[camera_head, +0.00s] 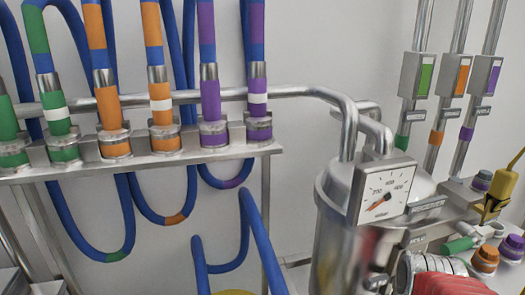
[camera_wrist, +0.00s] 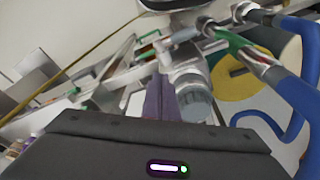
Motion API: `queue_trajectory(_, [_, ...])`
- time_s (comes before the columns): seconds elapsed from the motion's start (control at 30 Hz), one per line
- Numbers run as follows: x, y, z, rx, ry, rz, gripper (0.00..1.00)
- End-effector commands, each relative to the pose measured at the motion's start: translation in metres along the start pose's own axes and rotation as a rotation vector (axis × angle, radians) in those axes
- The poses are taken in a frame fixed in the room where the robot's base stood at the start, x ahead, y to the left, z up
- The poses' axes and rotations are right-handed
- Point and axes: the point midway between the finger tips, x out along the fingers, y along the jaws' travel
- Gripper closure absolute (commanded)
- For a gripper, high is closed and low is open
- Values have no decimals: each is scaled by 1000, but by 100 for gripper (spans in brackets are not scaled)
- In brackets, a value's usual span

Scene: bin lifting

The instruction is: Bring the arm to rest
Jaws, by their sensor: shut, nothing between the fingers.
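My gripper (camera_wrist: 159,88) shows in the wrist view as narrow purple-grey fingers rising from a dark housing with a small white and green light. The fingers are together and I see nothing held between them. A grey round fitting (camera_wrist: 195,95) shows just right of the fingers; I cannot tell whether they touch.
In the head view, a rack (camera_head: 130,160) holds colour-banded hose ends with blue hoses looping below. A steel vessel with a dial gauge (camera_head: 383,195) stands at centre right. A yellow fitting (camera_head: 495,195) is at the right. Blue hoses (camera_wrist: 295,85) cross the wrist view's right side.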

Motion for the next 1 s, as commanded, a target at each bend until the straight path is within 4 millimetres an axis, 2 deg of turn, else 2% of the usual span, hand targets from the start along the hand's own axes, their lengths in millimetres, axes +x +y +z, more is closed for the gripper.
queue_trajectory(0.63, [-84,-71,10,-255,293,-80,100])
queue_trajectory(0.8, [-86,-80,13,-289,300,-94,100])
queue_trajectory(1.0, [-86,-81,13,-291,299,-94,100])
